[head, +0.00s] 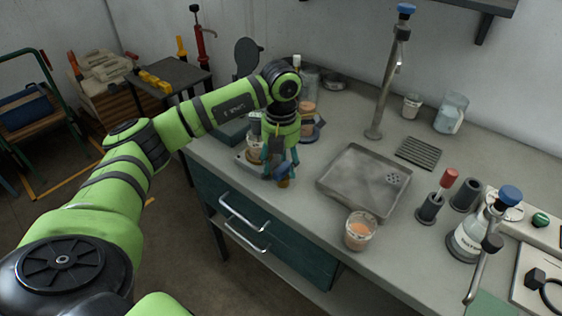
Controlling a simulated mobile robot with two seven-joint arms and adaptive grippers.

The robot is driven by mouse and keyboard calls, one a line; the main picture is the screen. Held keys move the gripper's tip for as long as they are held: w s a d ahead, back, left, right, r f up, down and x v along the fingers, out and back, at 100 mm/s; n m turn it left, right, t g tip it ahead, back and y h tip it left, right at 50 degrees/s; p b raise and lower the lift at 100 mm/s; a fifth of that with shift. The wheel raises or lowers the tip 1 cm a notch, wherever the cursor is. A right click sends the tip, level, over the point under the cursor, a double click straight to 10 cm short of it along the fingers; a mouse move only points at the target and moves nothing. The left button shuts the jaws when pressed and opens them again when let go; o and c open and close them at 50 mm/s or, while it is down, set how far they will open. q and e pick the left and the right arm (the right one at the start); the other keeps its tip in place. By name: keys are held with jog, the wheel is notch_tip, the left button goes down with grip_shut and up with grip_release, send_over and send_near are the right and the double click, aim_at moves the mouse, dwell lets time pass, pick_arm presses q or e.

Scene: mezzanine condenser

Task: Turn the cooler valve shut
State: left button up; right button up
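My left arm reaches in from the left, and its gripper (280,165) points down over the near left edge of the grey bench. The fingers are close around a small blue and brownish piece (284,182); whether they grip it is too small to tell. A small apparatus with a pale base (243,160) stands just left of the gripper and is partly hidden by it. I cannot tell for certain which part is the cooler valve. A tall metal tap with a blue knob (405,9) stands behind the sink, apart from the gripper. My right gripper is not in view.
A shallow metal sink tray (340,190) lies right of the gripper, with a beaker of orange liquid (359,231) in front. A labelled bottle (468,240), a blue-topped metal tap (510,195) and a red-handled tool (448,178) stand at right. Drawers (245,215) are below the bench.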

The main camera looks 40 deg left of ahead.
aim_at(281, 166)
pick_arm(q)
jog(key=shift+r, duration=0.25)
notch_tip(281, 166, up, 12)
jog(key=shift+f, duration=0.2)
jog(key=shift+f, duration=0.1)
dwell(0.6)
